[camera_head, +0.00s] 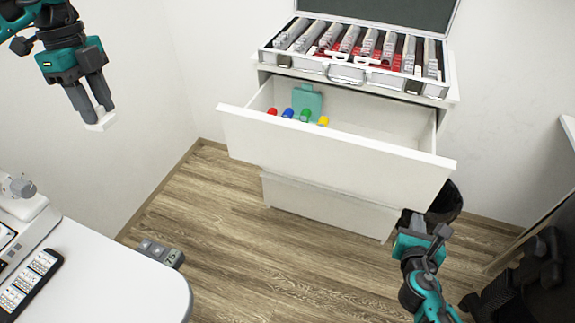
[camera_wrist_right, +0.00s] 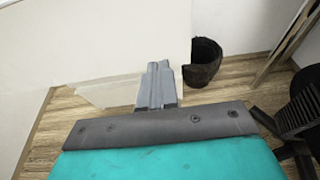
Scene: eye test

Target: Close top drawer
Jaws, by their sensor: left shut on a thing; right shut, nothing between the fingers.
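The white top drawer (camera_head: 330,150) is pulled far out of the cabinet, its front panel towards me. Inside it are a teal case and several small items with red, blue, green and yellow ends. My right gripper (camera_head: 408,218) is shut and empty near the drawer front's lower right part. In the right wrist view its closed fingers (camera_wrist_right: 155,85) appear before the white drawer front (camera_wrist_right: 90,45); I cannot tell if they touch it. My left gripper (camera_head: 95,112) is shut on a small white block (camera_head: 101,122), held up at the left, away from the drawer.
An open case of lenses (camera_head: 345,72) stands on the cabinet. A lower drawer (camera_head: 325,205) is below. A black bin (camera_head: 445,202) shows at the right, also in the wrist view (camera_wrist_right: 203,62). A white table (camera_head: 110,280) with devices is front left.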

